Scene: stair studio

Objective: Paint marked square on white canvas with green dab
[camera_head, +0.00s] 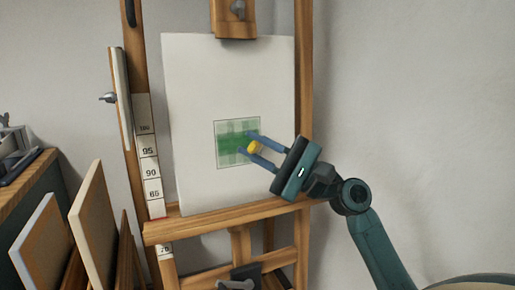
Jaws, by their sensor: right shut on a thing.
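A white canvas (188,90) stands upright on a wooden easel (215,220). The marked square (223,127) is outlined low on the canvas, right of its middle. It carries light green crossing strokes, with a darker green band across its middle. My right gripper (250,143) is at the square's right side, shut on a small yellow thing (256,147). This held thing lies in front of the square; I cannot tell whether it touches the canvas. Its painting end is hidden or too small to make out. My left gripper is not in view.
A measuring scale (149,160) runs along the easel's left post. Several panels (94,220) lean at the lower left, beside a wooden-topped cabinet (22,183). The wall right of the easel is bare. A round edge (470,283) shows at the bottom right.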

